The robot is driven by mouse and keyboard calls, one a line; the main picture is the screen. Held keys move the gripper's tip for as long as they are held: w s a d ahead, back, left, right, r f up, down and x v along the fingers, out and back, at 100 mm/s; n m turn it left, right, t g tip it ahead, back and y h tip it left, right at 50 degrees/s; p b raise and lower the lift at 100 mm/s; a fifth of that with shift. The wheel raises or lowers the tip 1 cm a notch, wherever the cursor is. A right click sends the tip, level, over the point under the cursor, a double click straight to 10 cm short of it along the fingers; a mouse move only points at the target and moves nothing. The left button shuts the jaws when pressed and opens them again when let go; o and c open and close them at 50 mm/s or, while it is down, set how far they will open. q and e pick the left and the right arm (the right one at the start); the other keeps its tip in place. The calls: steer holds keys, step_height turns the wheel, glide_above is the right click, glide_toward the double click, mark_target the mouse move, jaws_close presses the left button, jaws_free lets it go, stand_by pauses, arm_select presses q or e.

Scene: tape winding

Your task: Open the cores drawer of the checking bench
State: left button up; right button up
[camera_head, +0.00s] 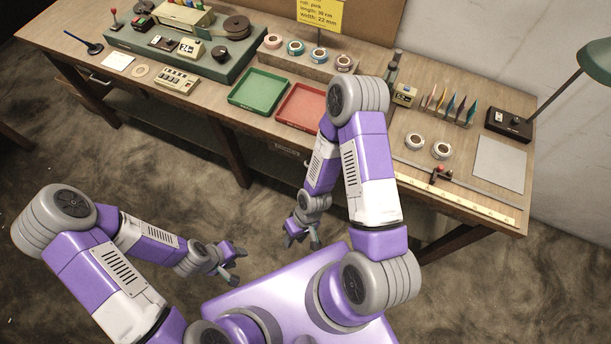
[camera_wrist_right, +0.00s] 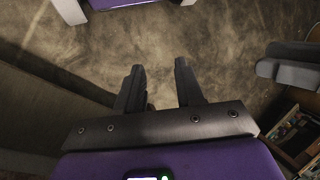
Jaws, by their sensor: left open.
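The wooden bench (camera_head: 215,105) runs across the back in the head view. Another drawer front (camera_head: 287,149) shows below the red tray, partly hidden by my right arm; no label naming the cores drawer is readable. My right gripper (camera_head: 303,242) hangs open and empty in front of the bench, below its top. Its two fingers stand apart in the right wrist view (camera_wrist_right: 160,85). My left gripper (camera_head: 241,265) is open and empty, farther from the bench.
A green tray (camera_head: 258,91) and a red tray (camera_head: 301,106) lie near the bench's front edge. Tape rolls (camera_head: 415,141), a ruler strip (camera_head: 470,203) and a lamp (camera_head: 597,60) are at the right. The floor (camera_head: 150,180) before the bench's left part is clear.

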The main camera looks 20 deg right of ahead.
steer(key=s+d+f+n+g+h+b, duration=0.3)
steer(key=s+f+n+g+b, duration=0.15)
steer(key=f+n, duration=0.3)
steer(key=d+r+n+t+h+b, duration=0.1)
steer(key=d+n+h+b, duration=0.2)
steer(key=d+n+h, duration=0.95)
steer(key=w+a+r+n+t+b, duration=0.2)
steer(key=w+r+n+t, duration=0.2)
steer(key=w+n+t, duration=0.55)
steer(key=w+a+r+n+t+b, duration=0.25)
steer(key=w+n+t, duration=0.35)
steer(key=n, duration=0.7)
arm_select(q)
step_height(320, 180, down, 15)
steer(key=b, duration=0.1)
steer(key=shift+d, duration=0.15)
arm_select(e)
steer(key=w+r+x, duration=0.1)
steer(key=x, duration=0.7)
steer(key=shift+n+g+h, duration=0.3)
steer(key=shift+n+h, duration=0.05)
steer(key=shift+a, duration=0.15)
steer(key=shift+c, duration=0.3)
arm_select(q)
steer(key=shift+w, duration=0.1)
arm_select(e)
steer(key=shift+s, duration=0.1)
jaws_close()
